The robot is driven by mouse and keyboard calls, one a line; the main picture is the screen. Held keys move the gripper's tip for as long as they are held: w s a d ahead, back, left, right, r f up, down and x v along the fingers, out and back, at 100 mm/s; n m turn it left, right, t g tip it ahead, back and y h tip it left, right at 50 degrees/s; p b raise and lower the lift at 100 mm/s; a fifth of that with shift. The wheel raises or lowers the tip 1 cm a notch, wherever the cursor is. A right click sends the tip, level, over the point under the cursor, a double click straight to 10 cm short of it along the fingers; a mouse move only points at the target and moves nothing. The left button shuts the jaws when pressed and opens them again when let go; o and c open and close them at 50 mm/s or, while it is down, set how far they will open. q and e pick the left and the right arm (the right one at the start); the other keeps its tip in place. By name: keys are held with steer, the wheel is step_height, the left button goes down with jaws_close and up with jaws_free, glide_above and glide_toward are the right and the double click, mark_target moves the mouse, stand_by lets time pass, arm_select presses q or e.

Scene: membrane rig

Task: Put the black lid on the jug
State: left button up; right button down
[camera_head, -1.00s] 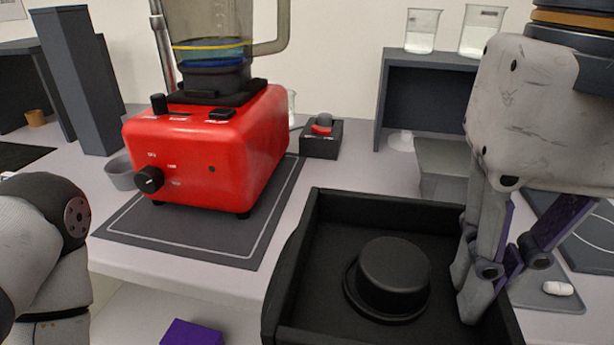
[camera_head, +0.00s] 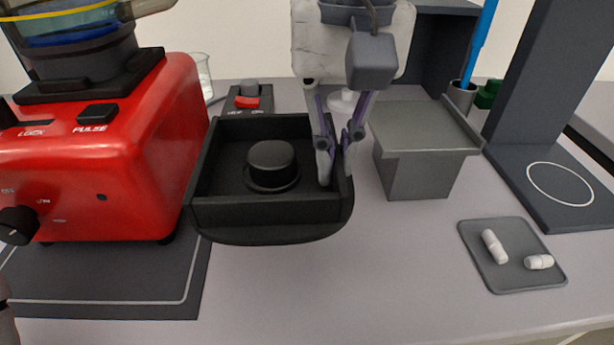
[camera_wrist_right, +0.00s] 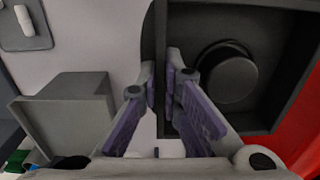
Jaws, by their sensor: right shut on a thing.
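The black lid (camera_head: 272,163) is a round cap with a wide brim, lying inside a black open tray (camera_head: 265,212). It also shows in the wrist view (camera_wrist_right: 228,78), right of my fingers and apart from them. The jug (camera_head: 80,40) stands on the red blender base (camera_head: 130,150) at the upper left; its top is cut off. My right gripper (camera_head: 337,178) is shut on the tray's right wall, one finger inside and one outside, as the wrist view (camera_wrist_right: 160,72) also shows.
A grey box (camera_head: 415,170) stands just right of the tray. A small tray (camera_head: 510,275) with two white capsule-shaped pieces lies at the front right. A box with a red switch (camera_head: 247,100) is behind the black tray. The table front is clear.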

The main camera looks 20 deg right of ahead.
steer(key=w+f, duration=0.2)
steer(key=f, duration=0.1)
steer(key=w+f, duration=0.3)
steer(key=shift+w+a+f, duration=0.1)
steer(key=shift+a+f, duration=0.05)
step_height(320, 180, down, 3)
steer(key=shift+r, duration=0.15)
steer(key=c, duration=2.1)
jaws_free()
steer(key=shift+f, duration=0.2)
steer(key=shift+c, duration=0.2)
steer(key=o, duration=0.4)
steer(key=shift+c, duration=0.2)
